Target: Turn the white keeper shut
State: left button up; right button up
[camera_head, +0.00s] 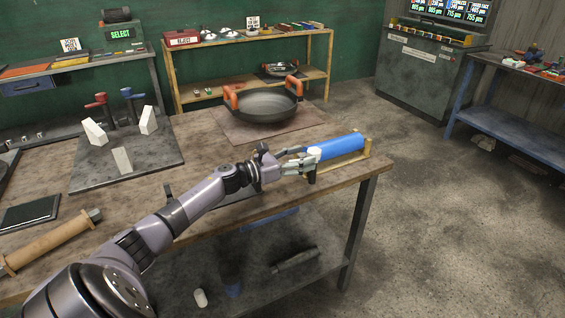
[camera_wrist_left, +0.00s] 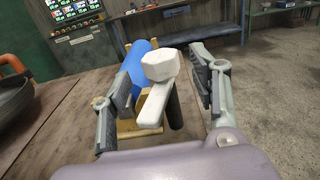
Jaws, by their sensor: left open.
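The white keeper (camera_wrist_left: 158,95) shows in the left wrist view as a many-sided knob with a flat bar running down toward me. It stands in front of a blue cylinder (camera_wrist_left: 138,62), beside a dark post. In the head view the keeper (camera_head: 314,153) is a small white piece at the near end of the blue cylinder (camera_head: 338,146), partly hidden by my gripper. The cylinder lies in a wooden cradle (camera_head: 366,148). My left gripper (camera_head: 303,163) is open, its fingers on either side of the keeper with gaps visible. My right gripper is out of view.
A dark pan with orange handles (camera_head: 265,104) sits on a brown mat behind my gripper. A grey plate (camera_head: 127,160) with white blocks and red and blue clamps is at left. A wooden-handled tool (camera_head: 50,241) lies near the front. The table's right edge is close to the cradle.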

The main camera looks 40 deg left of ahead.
pick_arm(q)
jog(key=v, duration=0.7)
jog(key=shift+s, duration=0.2)
jog(key=shift+c, duration=0.5)
